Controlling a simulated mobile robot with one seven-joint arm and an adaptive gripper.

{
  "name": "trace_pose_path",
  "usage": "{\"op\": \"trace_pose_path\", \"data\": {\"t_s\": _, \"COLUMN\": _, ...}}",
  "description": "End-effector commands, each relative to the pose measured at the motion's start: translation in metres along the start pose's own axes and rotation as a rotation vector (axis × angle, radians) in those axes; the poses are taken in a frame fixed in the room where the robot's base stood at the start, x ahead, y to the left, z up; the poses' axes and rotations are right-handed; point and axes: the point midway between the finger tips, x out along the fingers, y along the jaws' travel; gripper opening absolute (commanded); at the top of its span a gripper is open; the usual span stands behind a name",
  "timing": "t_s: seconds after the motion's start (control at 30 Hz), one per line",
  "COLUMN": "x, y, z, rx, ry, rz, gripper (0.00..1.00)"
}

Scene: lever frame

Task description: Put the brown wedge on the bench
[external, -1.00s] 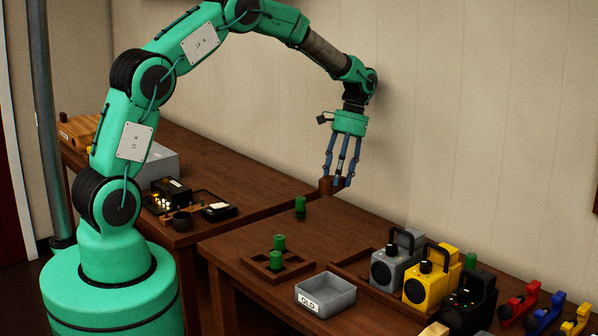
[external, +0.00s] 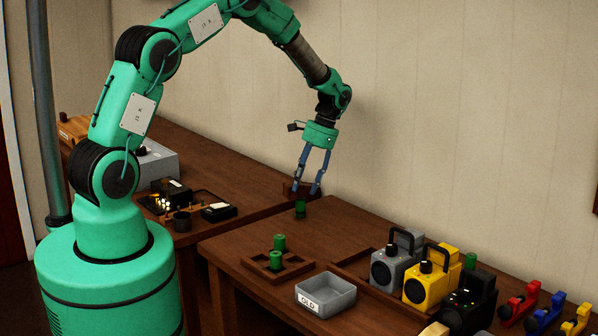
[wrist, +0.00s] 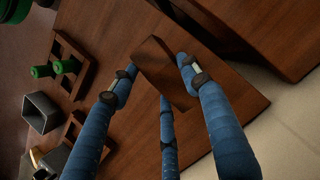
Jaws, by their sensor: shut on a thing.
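My gripper (external: 305,189) is shut on the brown wedge (external: 289,187), a dark wooden block. In the wrist view the wedge (wrist: 166,72) sits between my blue fingers, one on either side and a third finger below. In the external view the fingers partly hide it and it blends with the dark wood behind. My gripper is near where the back-left bench (external: 235,160) and the front-right bench (external: 375,225) meet. The wrist view shows wood under the wedge; I cannot tell the exact height above it.
A green cylinder (external: 300,209) stands just below my gripper. A wooden frame (external: 262,268) with green cylinders, a grey bin (external: 326,297), and grey (external: 384,270) and yellow (external: 420,291) boxes stand on the front bench. A black tray (external: 203,202) lies on the back bench. Bare wood lies behind it.

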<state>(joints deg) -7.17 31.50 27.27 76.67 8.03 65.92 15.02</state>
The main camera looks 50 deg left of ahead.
Motion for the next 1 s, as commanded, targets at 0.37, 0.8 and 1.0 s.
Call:
{"op": "trace_pose_path", "data": {"t_s": 0.37, "x": -0.01, "y": -0.144, "z": 0.004, "rx": 0.252, "ry": 0.002, "rz": -0.106, "gripper": 0.19}}
{"op": "trace_pose_path", "data": {"t_s": 0.8, "x": 0.002, "y": -0.322, "z": 0.04, "rx": 0.6, "ry": 0.003, "rz": -0.25, "gripper": 0.19}}
{"op": "trace_pose_path", "data": {"t_s": 1.0, "x": 0.012, "y": -0.399, "z": 0.069, "rx": 0.755, "ry": 0.003, "rz": -0.313, "gripper": 0.19}}
